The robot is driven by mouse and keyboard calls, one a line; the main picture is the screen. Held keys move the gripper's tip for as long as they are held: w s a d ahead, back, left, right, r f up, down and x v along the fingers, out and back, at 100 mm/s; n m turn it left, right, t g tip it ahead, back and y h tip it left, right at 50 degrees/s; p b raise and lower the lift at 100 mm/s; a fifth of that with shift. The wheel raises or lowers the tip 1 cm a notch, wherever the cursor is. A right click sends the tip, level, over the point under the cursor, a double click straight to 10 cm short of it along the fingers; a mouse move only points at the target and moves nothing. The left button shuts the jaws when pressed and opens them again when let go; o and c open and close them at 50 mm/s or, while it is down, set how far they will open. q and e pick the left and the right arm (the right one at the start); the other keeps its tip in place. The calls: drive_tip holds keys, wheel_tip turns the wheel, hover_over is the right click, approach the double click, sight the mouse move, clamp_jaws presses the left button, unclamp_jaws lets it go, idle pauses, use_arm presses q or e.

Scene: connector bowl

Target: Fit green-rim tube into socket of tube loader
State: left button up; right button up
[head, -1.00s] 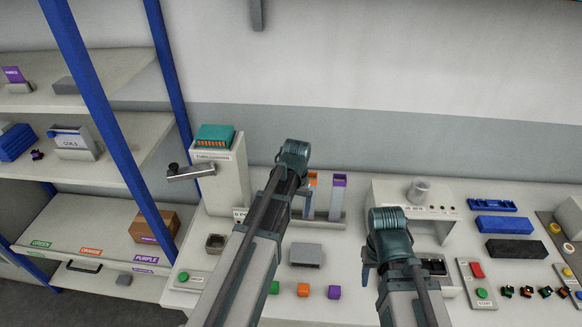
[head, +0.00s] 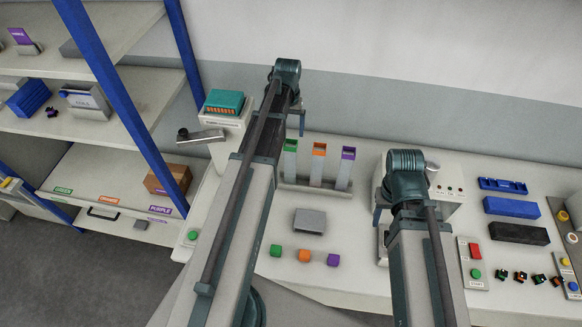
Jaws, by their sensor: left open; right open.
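The green-rim tube (head: 290,160) stands upright at the left end of a tube rack (head: 318,189), left of an orange-rim tube (head: 319,163) and a purple-rim tube (head: 345,168). A white tower (head: 229,135) with a teal block on top and a grey side lever appears to be the tube loader; its label is too small to read and my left arm hides part of it. My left gripper (head: 301,122) is open, above and behind the green-rim tube, apart from it and mostly hidden by its own arm. My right gripper (head: 378,213) is open and empty, right of the rack.
A white machine (head: 446,195) stands behind my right arm. Blue and black blocks (head: 517,234) lie at right. Shelves (head: 90,185) fill the left.

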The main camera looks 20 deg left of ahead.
sight(289, 144)
use_arm(q)
wheel_tip(289, 144, down, 8)
drive_tip(key=b, duration=0.7)
drive_tip(key=shift+r, duration=0.15)
drive_tip(key=f+b, duration=0.3)
drive_tip(key=d+f+b, duration=0.1)
drive_tip(key=f+b, duration=0.1)
drive_tip(key=shift+s+f, duration=0.1)
drive_tip(key=shift+s, duration=0.05)
clamp_jaws()
